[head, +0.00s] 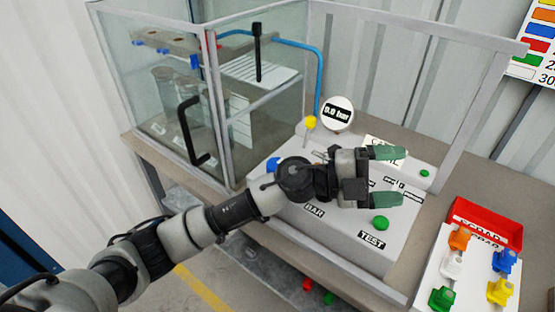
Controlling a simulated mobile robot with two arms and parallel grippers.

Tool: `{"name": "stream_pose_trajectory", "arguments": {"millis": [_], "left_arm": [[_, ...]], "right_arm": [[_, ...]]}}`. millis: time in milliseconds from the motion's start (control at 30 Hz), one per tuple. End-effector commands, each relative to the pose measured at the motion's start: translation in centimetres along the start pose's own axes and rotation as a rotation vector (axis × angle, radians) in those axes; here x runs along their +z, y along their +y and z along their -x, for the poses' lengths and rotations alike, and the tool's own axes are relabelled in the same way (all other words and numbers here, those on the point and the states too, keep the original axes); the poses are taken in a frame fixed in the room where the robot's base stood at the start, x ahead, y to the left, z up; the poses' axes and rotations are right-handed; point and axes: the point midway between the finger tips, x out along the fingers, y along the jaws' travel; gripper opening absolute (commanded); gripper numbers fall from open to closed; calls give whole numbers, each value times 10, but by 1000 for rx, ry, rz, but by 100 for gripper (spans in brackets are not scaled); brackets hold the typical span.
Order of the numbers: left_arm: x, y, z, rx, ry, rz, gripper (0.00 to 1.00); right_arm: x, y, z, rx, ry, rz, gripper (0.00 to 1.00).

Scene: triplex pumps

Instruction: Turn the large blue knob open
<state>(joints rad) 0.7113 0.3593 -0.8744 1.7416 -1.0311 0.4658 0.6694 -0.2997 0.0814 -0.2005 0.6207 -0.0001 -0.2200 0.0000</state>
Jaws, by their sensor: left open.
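A blue knob (272,164) shows at the left of the white sloped control panel (340,237), behind my left arm, which hides part of it. I cannot tell how far it is turned. My left gripper (395,176) is open and empty, with its two green fingers apart and pointing right. It is over the right part of the panel, to the right of the blue knob and apart from it. My right gripper is not in view.
A yellow knob (311,122) and a round gauge (338,114) reading 0.0 bar stand behind the arm. A green button (380,223) is near the TEST label. A glass cabinet (165,95) is at the left. A red tray (487,222) and coloured fittings are at the right.

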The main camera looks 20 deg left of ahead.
Motion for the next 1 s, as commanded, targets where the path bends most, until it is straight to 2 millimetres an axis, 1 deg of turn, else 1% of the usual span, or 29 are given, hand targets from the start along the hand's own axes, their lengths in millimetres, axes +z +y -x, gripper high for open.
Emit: {"name": "stream_pose_trajectory", "arguments": {"millis": [33, 67, 100, 167, 200, 267, 300, 367, 400, 500, 600, 667, 767, 1000], "left_arm": [[8, 7, -1, 183, 58, -80, 82], [13, 14, 2, 298, 84, -114, 82], [23, 22, 11, 456, 104, -153, 82], [43, 29, 32, 698, 100, -196, 82], [58, 28, 50, 854, 77, -213, 82], [80, 20, 82, 1071, 16, -221, 82], [94, 10, 104, 1201, -37, -217, 82], [109, -8, 136, 1366, -126, -197, 82], [116, -22, 154, 1456, -184, -182, 82], [126, -50, 190, 1615, -309, -137, 82], [130, -66, 209, 1695, -383, -104, 82], [130, -68, 215, 1716, -401, -94, 82], [133, -60, 218, 1724, -406, -89, 82], [145, -18, 226, 1722, -401, -90, 82]], "right_arm": [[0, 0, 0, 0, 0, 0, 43], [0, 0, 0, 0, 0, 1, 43], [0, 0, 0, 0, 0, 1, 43], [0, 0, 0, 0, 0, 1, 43], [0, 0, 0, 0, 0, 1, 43], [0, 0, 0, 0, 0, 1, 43], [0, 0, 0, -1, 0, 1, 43], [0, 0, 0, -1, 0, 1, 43], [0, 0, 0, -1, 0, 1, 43], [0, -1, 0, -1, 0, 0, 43], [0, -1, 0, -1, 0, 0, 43], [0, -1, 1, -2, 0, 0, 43], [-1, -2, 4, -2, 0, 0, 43], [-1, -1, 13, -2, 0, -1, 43]]}}
